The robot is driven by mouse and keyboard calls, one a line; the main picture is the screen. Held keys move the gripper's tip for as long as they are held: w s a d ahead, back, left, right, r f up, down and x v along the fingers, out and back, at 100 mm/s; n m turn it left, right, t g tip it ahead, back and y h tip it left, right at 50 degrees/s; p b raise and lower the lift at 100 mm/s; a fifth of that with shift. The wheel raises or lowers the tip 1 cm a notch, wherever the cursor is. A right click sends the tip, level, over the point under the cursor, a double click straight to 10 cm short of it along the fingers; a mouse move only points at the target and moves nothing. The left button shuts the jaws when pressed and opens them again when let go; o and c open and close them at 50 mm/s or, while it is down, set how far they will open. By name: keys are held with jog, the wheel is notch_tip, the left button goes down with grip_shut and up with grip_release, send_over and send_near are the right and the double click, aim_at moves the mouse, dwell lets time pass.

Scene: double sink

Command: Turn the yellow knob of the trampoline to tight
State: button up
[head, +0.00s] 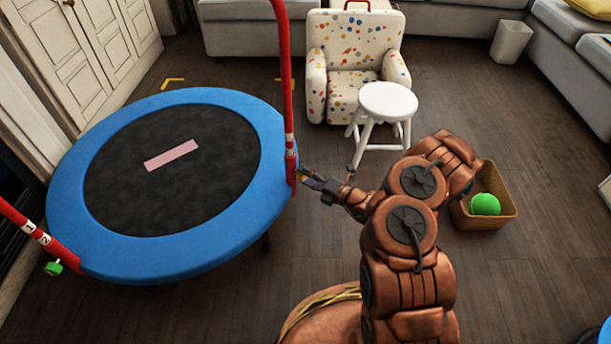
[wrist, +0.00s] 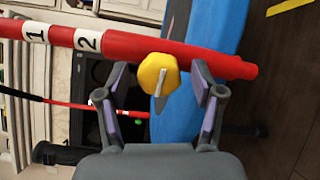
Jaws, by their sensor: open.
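The trampoline (head: 260,200) has a blue padded rim, a dark mat and red handle posts. In the wrist view the yellow knob (wrist: 158,72) sits on a red post (wrist: 125,48) marked with white labels 1 and 2. My gripper (wrist: 160,90) is open, with one finger on each side of the knob and no clear contact visible. In the head view my gripper (head: 316,183) is beside the right red post (head: 287,110), near its lower end. There the knob is mostly hidden by my gripper. A green knob (head: 53,268) is on the left post (head: 35,232).
A white stool (head: 388,100) and a dotted armchair (head: 352,50) stand behind my arm. A basket (head: 490,222) with a green ball (head: 485,204) is at the right. Grey sofas (head: 460,20) line the back. The wooden floor in front of the trampoline is clear.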

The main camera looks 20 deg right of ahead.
jog(key=v, duration=1.1)
jog(key=shift+s, duration=0.25)
jog(key=shift+d, duration=0.15)
